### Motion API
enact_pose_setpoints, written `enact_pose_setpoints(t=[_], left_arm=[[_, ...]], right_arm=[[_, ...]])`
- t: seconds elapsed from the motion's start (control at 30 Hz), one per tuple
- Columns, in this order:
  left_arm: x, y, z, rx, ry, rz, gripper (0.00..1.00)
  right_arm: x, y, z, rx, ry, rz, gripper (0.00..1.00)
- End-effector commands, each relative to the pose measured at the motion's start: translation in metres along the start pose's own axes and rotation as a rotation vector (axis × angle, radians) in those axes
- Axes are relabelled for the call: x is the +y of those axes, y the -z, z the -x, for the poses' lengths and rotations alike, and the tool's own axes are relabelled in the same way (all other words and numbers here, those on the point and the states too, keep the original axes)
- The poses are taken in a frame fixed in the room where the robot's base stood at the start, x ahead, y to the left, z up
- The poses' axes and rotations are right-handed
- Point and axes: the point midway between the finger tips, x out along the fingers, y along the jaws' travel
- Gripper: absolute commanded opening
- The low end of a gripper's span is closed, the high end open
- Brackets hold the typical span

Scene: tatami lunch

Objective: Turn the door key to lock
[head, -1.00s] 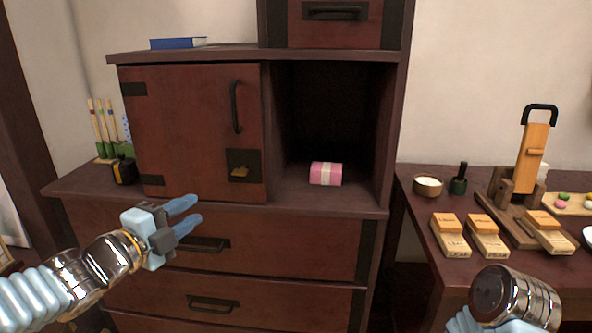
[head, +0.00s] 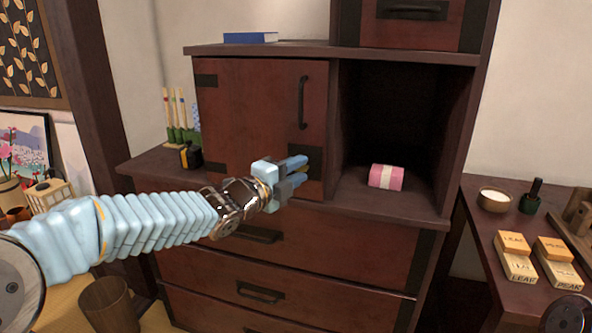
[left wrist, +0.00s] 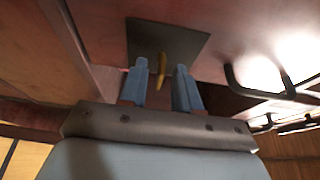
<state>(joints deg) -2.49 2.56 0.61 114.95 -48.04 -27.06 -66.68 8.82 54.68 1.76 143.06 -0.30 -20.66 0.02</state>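The cabinet door (head: 250,115) is shut, with a black vertical handle (head: 302,102) near its right edge. The brass key (left wrist: 161,70) sticks out of a dark square lock plate (left wrist: 168,40) at the door's lower right. My left gripper (head: 301,171) is at the key. In the left wrist view its two blue fingers (left wrist: 165,85) stand apart on either side of the key, with a gap showing to each side. In the head view the fingers hide most of the key and part of the plate. My right gripper is not in view.
A pink wrapped bundle (head: 386,177) lies in the open compartment right of the door. Drawers with black handles (head: 258,292) are below. A side table at right holds a bowl (head: 494,200) and wooden blocks (head: 513,258). A blue book (head: 250,38) lies on top.

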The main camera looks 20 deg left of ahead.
Motion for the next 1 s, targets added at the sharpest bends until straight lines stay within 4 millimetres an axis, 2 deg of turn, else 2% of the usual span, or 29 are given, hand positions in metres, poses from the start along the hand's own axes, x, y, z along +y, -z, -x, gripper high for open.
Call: enact_pose_setpoints(t=[0.23, 0.4, 0.47, 0.77, 1.0], left_arm=[[0.000, 0.000, -0.001, 0.000, 0.000, 0.000, 0.32], [0.000, 0.000, -0.001, 0.000, 0.000, 0.000, 0.06], [0.000, 0.000, -0.001, 0.000, 0.000, 0.001, 0.00], [0.002, 0.000, 0.000, 0.000, 0.004, 0.012, 0.00], [0.007, 0.000, -0.001, 0.000, 0.039, 0.092, 0.00]], right_arm=[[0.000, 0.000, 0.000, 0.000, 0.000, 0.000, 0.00], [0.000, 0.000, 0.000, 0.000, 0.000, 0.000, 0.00], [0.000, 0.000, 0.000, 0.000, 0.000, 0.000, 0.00], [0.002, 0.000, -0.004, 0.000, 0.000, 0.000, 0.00], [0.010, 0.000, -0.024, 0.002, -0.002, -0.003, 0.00]])
